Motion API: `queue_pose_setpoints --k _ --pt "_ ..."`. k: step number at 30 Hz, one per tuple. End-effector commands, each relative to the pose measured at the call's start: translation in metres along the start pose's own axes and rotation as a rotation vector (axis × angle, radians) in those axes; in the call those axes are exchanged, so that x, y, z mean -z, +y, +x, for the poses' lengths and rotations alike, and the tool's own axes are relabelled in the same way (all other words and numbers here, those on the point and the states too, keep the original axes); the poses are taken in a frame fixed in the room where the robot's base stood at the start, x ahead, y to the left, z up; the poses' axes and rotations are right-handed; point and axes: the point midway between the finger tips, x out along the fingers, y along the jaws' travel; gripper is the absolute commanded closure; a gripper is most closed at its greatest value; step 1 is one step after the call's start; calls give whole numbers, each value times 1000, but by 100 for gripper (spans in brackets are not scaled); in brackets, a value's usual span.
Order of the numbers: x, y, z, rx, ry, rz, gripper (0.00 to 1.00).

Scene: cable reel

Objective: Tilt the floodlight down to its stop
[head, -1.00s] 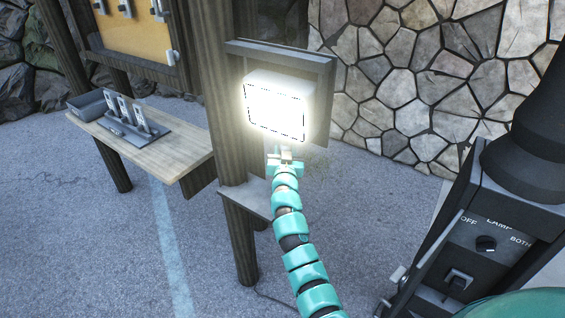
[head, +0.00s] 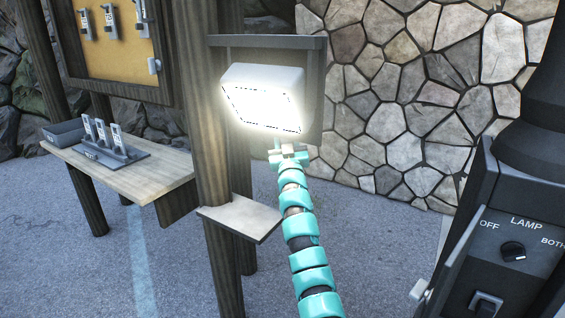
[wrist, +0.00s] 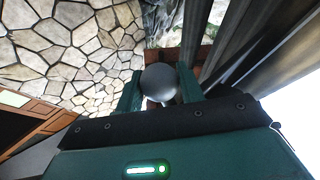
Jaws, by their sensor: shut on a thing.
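The floodlight (head: 264,97) is lit, a bright white panel in a pale housing on a grey frame fixed to the wooden post. Its face now points down and toward the front in the head view, with the top of the housing visible. My gripper (head: 288,156) is just below the floodlight's lower right edge. In the wrist view a round grey knob (wrist: 159,83) sits between the two teal fingers of my gripper (wrist: 160,92), which are shut on it. How the knob joins the floodlight is hidden.
A small shelf (head: 240,220) juts from the post below my gripper. A wooden bench (head: 130,180) with a grey tray (head: 65,132) and upright tagged pieces (head: 102,138) stands left. A dark box with a LAMP dial (head: 513,251) is at right. The stone wall (head: 400,110) stands behind.

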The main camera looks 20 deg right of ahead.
Motion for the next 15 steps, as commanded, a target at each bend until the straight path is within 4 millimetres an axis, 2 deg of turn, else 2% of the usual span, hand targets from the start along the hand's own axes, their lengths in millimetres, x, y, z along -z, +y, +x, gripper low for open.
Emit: queue_pose_setpoints --k 1,15 --pt "-9 1 -1 1 18 -9 100" --pt "-1 16 21 25 140 -92 100"
